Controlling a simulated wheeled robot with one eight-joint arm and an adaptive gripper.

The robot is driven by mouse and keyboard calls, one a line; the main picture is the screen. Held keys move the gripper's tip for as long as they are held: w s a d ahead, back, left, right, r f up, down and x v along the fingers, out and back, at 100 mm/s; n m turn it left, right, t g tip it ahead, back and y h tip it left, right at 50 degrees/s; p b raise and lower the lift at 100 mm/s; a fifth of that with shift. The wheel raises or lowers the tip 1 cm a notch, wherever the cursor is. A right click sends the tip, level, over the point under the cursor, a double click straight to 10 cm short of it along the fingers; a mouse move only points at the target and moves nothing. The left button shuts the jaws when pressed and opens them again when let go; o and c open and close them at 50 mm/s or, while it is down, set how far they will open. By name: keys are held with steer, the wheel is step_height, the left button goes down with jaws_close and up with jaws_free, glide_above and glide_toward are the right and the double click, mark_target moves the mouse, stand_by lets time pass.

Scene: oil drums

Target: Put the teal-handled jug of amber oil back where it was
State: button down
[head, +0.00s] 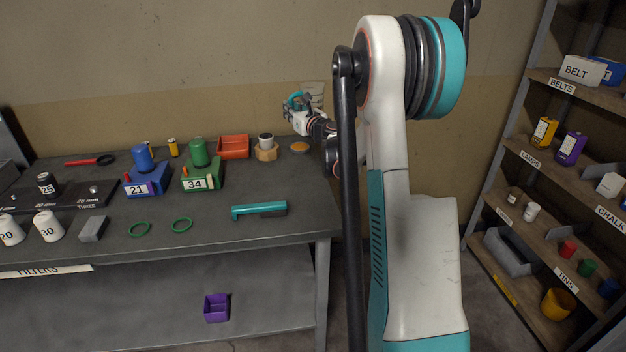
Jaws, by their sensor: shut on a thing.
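My gripper (298,112) is at the far right of the bench, raised above its back edge and small in the head view. It is shut on the teal-handled jug (316,93). Only a pale, clear-looking part and a bit of teal show, and the gripper hides much of the rest. I cannot make out the amber oil inside. Below it on the bench lies a flat round amber disc (299,147). The jug is apart from the bench top.
A wooden block holding a white cup (265,142) stands left of the disc, beside an orange tray (233,147). A teal tool (259,210) lies in front. Shelves (550,170) stand right.

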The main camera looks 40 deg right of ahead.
step_height(320, 180, down, 20)
steer(key=b, duration=0.6)
steer(key=shift+d+b, duration=0.1)
steer(key=shift+b, duration=0.25)
steer(key=shift+f, duration=0.15)
steer(key=c, duration=1.6)
jaws_free()
steer(key=shift+s+r, duration=0.2)
steer(key=s+p, duration=0.1)
steer(key=s, duration=0.3)
steer(key=s+a, duration=0.1)
steer(key=s, duration=0.2)
steer(key=s+a+p, duration=0.1)
steer(key=s, duration=0.3)
steer(key=shift+s+p, duration=0.3)
